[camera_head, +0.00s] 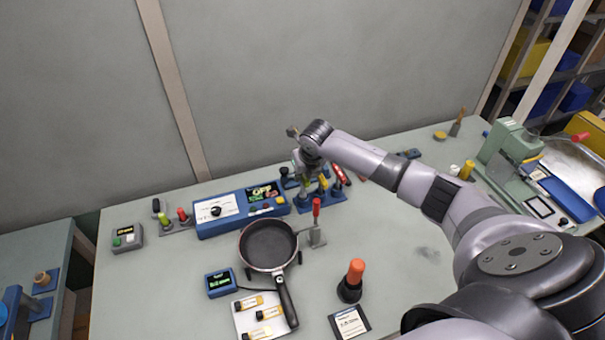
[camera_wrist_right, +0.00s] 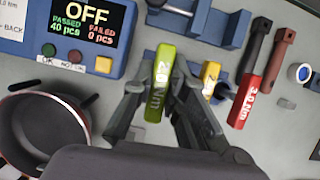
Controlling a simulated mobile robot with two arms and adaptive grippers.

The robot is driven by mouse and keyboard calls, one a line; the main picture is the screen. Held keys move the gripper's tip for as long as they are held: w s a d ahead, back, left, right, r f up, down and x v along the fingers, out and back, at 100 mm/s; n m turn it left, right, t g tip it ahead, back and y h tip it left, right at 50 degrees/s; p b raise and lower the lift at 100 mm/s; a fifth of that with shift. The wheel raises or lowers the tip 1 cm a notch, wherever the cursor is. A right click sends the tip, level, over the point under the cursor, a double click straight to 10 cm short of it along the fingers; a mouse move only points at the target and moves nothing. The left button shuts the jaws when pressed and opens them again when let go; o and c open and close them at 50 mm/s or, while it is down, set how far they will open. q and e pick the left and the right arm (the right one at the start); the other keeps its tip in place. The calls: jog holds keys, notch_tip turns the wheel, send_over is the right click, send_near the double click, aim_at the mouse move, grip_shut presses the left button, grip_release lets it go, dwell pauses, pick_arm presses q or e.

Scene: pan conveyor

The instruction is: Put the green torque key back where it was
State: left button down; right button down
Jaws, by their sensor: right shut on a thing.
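The green torque key (camera_wrist_right: 159,85) is upright in the picture in the right wrist view, with a white Nm marking on its handle. My right gripper (camera_wrist_right: 157,92) is shut on it, one finger on each side. In the head view my right gripper (camera_head: 306,172) is over the blue key rack (camera_head: 322,206) at the back of the bench. The yellow key (camera_wrist_right: 210,78) stands just right of the green one, and the red 3.0 Nm key (camera_wrist_right: 243,101) is further right. Whether the green key's lower end is seated in the rack is hidden. My left gripper is not in view.
A blue control box (camera_head: 228,212) with a display stands left of the rack. A dark pan (camera_head: 268,245) sits in front of it. A red-handled grey stand (camera_head: 317,236) and an orange-topped tool (camera_head: 354,280) are nearer. The bench's right middle is clear.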

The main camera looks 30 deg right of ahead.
aim_at(302, 192)
jog(key=shift+f+b, duration=0.9)
jog(key=shift+f, duration=0.7)
jog(key=c, duration=1.5)
grip_release()
jog(key=v, duration=1.2)
